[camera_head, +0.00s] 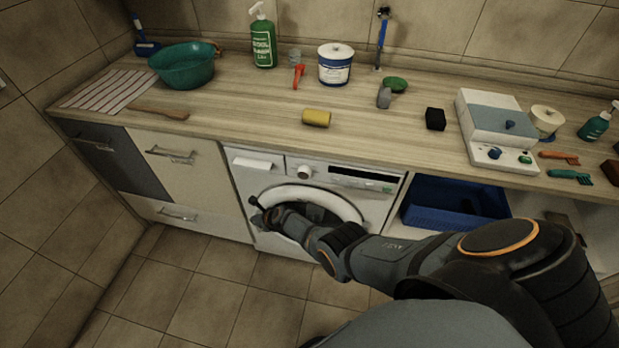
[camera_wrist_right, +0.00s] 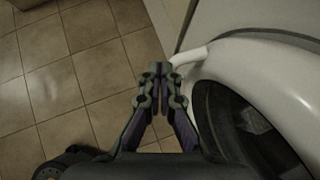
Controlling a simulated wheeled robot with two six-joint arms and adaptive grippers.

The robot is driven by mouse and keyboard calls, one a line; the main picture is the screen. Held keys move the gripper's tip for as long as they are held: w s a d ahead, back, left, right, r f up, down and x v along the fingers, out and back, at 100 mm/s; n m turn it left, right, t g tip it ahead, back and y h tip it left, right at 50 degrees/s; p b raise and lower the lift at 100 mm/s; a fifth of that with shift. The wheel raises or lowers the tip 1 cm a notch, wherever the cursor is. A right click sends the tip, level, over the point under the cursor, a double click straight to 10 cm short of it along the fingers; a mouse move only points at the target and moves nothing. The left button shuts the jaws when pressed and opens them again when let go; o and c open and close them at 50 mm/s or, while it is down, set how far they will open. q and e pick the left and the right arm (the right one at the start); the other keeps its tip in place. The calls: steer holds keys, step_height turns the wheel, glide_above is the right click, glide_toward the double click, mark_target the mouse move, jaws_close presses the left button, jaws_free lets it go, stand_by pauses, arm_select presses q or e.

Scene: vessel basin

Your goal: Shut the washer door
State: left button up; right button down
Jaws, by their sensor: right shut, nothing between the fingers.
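The white washer (camera_head: 245,185) stands under the counter. Its round door (camera_head: 335,200) has a white rim and dark glass, and my right arm covers its lower part. The rim lies close to the washer's front; I cannot tell whether it is fully shut. In the right wrist view the door rim (camera_wrist_right: 255,65) fills the right side, with a pale handle (camera_wrist_right: 190,56) sticking out to the left. My right gripper (camera_head: 256,213) is at the door's left edge. In the wrist view its fingers (camera_wrist_right: 159,70) are together and empty, just left of the handle. My left gripper is out of view.
The wooden counter (camera_head: 225,115) above holds a green basin (camera_head: 182,68), bottles, a white tub (camera_head: 335,66) and a scale-like device (camera_head: 495,125). A blue crate (camera_head: 425,203) sits on the shelf right of the washer. The tiled floor (camera_head: 200,280) in front is clear.

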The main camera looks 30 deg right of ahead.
arm_select(q)
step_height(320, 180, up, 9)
steer(key=p, duration=0.6)
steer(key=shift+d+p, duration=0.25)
steer(key=shift+p, duration=0.1)
arm_select(e)
steer(key=s+a+r, duration=0.3)
steer(key=s+r, duration=0.1)
steer(key=r, duration=0.2)
steer(key=shift+a+r, duration=0.15)
steer(key=shift+a, duration=0.25)
